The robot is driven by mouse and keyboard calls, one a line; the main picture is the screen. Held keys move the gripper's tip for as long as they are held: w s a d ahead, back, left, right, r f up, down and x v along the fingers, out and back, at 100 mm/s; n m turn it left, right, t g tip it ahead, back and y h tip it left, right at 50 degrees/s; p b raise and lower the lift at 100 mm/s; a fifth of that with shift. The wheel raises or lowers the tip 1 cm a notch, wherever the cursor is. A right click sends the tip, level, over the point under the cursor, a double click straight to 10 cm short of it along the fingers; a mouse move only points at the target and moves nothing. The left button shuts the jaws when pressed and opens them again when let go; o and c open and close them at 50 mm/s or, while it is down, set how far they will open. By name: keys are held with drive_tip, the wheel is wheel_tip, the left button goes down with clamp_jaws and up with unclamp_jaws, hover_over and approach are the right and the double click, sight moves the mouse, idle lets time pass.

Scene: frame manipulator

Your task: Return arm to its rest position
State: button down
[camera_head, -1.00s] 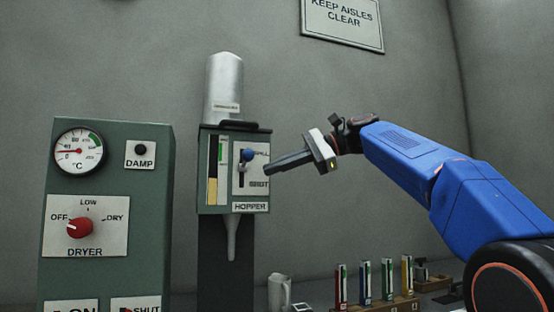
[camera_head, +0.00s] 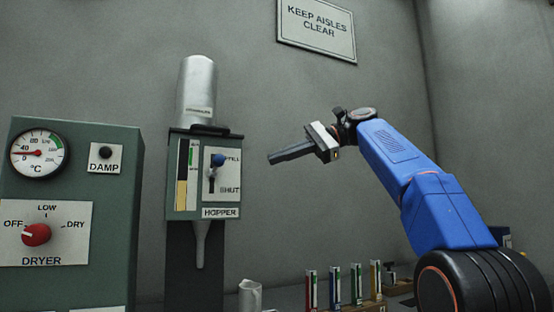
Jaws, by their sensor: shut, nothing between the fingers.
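My arm is blue and black and reaches in from the right side of the view. My gripper (camera_head: 272,158) is shut, with its dark fingers together and nothing held. It points left, with the grey wall behind it. Its tips are apart in the picture from the hopper's blue-knobbed lever (camera_head: 217,160), which is on the left. The lever's knob is near the top of its slot, by the FILL label. The hopper (camera_head: 222,213) is a green box with a level gauge and a silver cylinder on top.
A green dryer panel (camera_head: 120,210) with a red knob (camera_head: 37,234) and a dial (camera_head: 40,153) stands at left. Below my arm are a grey jug (camera_head: 250,296) and a rack with several coloured vials (camera_head: 334,286). The wall area around my gripper is clear.

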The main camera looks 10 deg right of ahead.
idle(0.4)
drive_tip(key=s+d+f+n+t+h, duration=0.1)
drive_tip(key=s+d+f+n+h, duration=0.2)
drive_tip(key=s+f, duration=0.8)
drive_tip(key=s+d+f+n+t+h, duration=0.1)
drive_tip(key=s+d+f+n+h, duration=0.2)
drive_tip(key=f, duration=2.8)
drive_tip(key=s+d+f+n+t+h, duration=0.1)
drive_tip(key=s+d+f+n+h, duration=0.2)
drive_tip(key=s+f, duration=1.6)
drive_tip(key=d+f+h, duration=0.2)
drive_tip(key=d+h, duration=0.2)
drive_tip(key=d, duration=0.4)
drive_tip(key=shift+s+h, duration=0.4)
drive_tip(key=shift+d, duration=0.1)
